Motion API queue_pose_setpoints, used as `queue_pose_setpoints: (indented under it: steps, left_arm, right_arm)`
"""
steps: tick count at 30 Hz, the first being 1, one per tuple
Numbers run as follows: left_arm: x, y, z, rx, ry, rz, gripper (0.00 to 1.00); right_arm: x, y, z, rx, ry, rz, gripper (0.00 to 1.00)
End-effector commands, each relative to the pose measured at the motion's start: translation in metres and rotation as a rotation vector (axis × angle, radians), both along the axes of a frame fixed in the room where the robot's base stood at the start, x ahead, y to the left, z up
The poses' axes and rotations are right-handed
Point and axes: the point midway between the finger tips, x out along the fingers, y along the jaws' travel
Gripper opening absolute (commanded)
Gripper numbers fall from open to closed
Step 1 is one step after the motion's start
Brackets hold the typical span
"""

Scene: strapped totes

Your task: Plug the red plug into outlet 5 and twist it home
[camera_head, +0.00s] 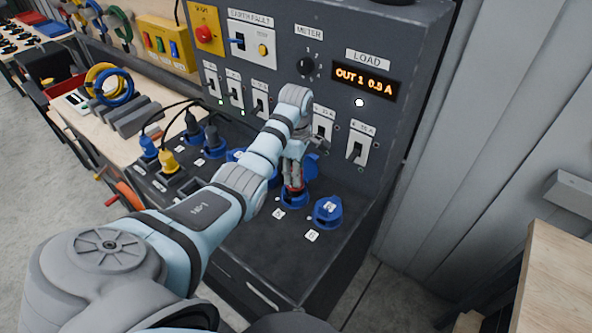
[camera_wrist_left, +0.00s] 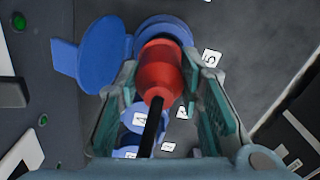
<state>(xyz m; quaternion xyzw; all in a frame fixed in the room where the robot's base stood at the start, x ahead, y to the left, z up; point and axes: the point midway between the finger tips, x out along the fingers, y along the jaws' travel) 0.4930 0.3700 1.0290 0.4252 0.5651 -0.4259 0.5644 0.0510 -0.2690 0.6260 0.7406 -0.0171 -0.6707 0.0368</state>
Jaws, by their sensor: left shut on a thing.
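The red plug (camera_wrist_left: 162,72) is between the fingers of my left gripper (camera_head: 293,172), which is shut on it. Its front end is at the blue ring of outlet 5 (camera_head: 293,202), and its black cable (camera_wrist_left: 150,130) runs back toward my wrist. How deep the plug sits and how it is turned cannot be told. In the left wrist view, the outlet's blue lid (camera_wrist_left: 108,42) stands open beside the plug, and the label 5 (camera_wrist_left: 211,58) is right of it. Outlet 6 (camera_head: 327,211) is closed, to the right in the head view. My right gripper is not in view.
The upright grey panel (camera_head: 400,30) with switches rises close behind my left gripper. Its display (camera_head: 366,79) reads OUT 1 0.8 A. A blue plug (camera_head: 149,146) and a yellow plug (camera_head: 168,161) with black cables are at the left. A wooden top (camera_head: 560,275) is at the right.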

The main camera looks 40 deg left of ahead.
Motion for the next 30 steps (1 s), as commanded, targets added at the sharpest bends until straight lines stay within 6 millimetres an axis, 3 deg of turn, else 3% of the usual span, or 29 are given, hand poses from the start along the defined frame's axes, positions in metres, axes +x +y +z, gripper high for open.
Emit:
queue_pose_setpoints:
  steps: [30]
  left_arm:
    - [0.0, 0.0, -0.014, 0.0, -0.001, -0.004, 0.0]
  right_arm:
    - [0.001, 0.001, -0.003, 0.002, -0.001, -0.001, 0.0]
